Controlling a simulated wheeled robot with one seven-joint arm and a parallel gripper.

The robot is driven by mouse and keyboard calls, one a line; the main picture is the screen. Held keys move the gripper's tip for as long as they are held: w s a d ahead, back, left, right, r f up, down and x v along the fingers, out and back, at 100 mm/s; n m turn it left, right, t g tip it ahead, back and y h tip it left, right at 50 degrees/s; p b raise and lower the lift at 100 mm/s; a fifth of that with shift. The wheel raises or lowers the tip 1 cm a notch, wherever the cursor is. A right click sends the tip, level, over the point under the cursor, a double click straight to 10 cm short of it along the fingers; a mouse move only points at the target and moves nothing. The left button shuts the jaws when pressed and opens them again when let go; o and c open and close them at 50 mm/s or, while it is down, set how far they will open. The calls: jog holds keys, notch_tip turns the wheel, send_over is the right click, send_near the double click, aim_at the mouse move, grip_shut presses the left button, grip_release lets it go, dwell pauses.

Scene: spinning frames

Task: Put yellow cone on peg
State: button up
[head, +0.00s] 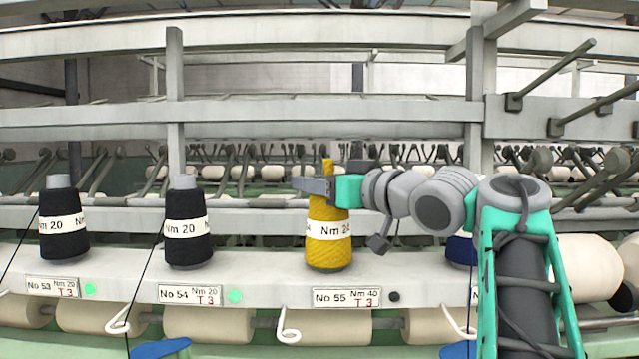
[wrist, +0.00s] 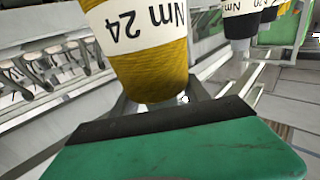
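The yellow cone (head: 328,240), with a white Nm label, is upright over the shelf at the No 55 plate (head: 346,298). My gripper is shut on the cone's upper part. In the wrist view the cone (wrist: 155,75) appears upside down, between the fingers just beyond the green gripper body. The cone's base is close to the shelf; I cannot tell whether it touches.
Black cones (head: 63,222) (head: 188,226) stand at No 53 and No 54, with green lights. The light at No 55 (head: 393,297) is dark. A blue cone (head: 460,250) is partly hidden behind my arm. A rail (head: 240,111) runs above; white rollers (head: 205,325) lie below.

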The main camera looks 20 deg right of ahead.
jog(key=shift+o, duration=0.6)
jog(key=shift+f, duration=0.1)
jog(key=shift+s+d, duration=0.25)
jog(key=shift+s, duration=0.05)
jog(key=b+v, duration=0.1)
jog(key=v, duration=0.6)
jog(key=shift+b, duration=0.35)
jog(key=shift+s, duration=0.1)
